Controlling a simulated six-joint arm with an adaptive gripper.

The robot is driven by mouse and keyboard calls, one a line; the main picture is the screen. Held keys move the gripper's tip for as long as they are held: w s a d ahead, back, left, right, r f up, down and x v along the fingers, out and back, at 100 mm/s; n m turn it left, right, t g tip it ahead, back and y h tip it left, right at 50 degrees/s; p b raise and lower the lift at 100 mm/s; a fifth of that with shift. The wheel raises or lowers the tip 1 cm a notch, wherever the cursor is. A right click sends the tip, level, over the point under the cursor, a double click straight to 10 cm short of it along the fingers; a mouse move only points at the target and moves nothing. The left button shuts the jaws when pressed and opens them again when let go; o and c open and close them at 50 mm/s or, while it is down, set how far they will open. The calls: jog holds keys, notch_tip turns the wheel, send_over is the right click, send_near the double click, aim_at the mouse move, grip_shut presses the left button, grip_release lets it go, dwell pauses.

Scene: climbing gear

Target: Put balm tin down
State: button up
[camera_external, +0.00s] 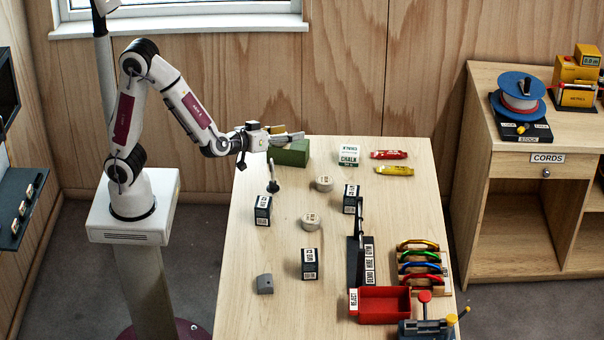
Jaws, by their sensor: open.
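Two low, round, pale grey pieces with small labels, tin-like in shape, stand on the table (262,312). One round piece (323,183) is near the table's middle; the other round piece (311,221) is a little nearer the camera. The labels are too small to read, so I cannot tell which is the balm tin. My gripper (290,134) is open at the table's far left, pointing right. It shows above a green block (292,153) and partly overlaps it; I cannot tell if they touch. No held object shows between the fingers.
Dark labelled boxes stand at left (263,210), centre (309,264) and right (350,198). A red reject tray (384,306), a black divider (354,262) and colored carabiners (418,267) crowd the front right.

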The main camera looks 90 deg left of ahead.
jog(key=s+d+r+m+h, duration=0.25)
jog(key=d+m+h, duration=0.2)
jog(key=d, duration=0.25)
jog(key=s+d+r+m+h, duration=0.2)
jog(key=s+d+m+h, duration=0.15)
jog(key=d+h, duration=0.3)
jog(key=s+a+f+m+g, duration=0.1)
jog(key=s+a+f+g, duration=0.1)
jog(key=s, duration=0.9)
jog(key=s+a+f+m+g+y, duration=0.1)
jog(key=s+a+g, duration=0.1)
jog(key=s, duration=0.9)
jog(key=shift+f+m+g, duration=0.35)
jog(key=shift+m+g, duration=0.05)
jog(key=shift+g, duration=0.5)
jog(key=shift+a, duration=0.1)
dwell(3.5)
